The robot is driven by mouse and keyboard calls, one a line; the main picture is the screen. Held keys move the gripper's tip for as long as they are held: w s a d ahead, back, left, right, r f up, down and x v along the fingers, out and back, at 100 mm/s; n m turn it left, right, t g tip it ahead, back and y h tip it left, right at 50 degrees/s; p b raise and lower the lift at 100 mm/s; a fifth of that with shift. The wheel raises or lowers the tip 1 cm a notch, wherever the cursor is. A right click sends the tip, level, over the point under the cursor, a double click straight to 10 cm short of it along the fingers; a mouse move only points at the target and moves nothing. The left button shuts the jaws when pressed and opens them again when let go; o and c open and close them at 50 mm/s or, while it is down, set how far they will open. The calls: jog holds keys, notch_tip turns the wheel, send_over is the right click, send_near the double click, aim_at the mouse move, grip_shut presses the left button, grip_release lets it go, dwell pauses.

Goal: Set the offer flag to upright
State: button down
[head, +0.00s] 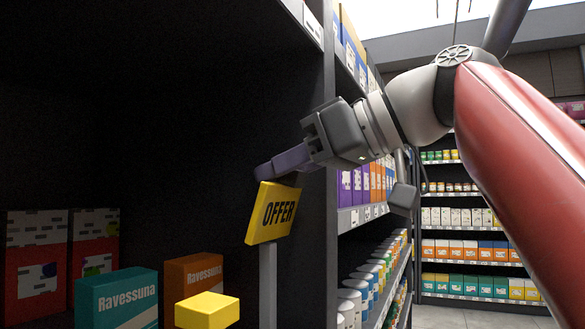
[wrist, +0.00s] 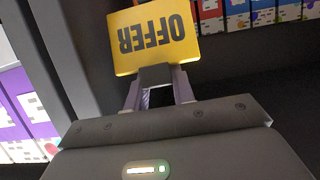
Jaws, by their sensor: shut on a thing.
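The offer flag (head: 271,213) is a yellow plate with the black word OFFER, above a grey post (head: 267,285). In the head view its top leans a little to the right of the post. In the wrist view the flag (wrist: 155,37) appears upside down, just beyond the fingers. My gripper (head: 264,173) reaches in from the right to the flag's top edge. In the wrist view its fingers (wrist: 157,80) are shut on a dark piece at the flag's edge. The head view does not show the exact contact.
A yellow block (head: 207,310) is in front of the post, to the left. Teal (head: 117,298) and orange (head: 190,275) Ravessuna boxes stand at the lower left. A dark shelf upright (head: 329,230) is close to the right of the flag, with stocked shelves behind it.

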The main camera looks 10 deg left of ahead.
jog(key=shift+a+h, duration=0.2)
jog(key=shift+h, duration=0.1)
dwell(0.4)
jog(key=c, duration=1.2)
grip_release()
jog(key=shift+o, duration=0.2)
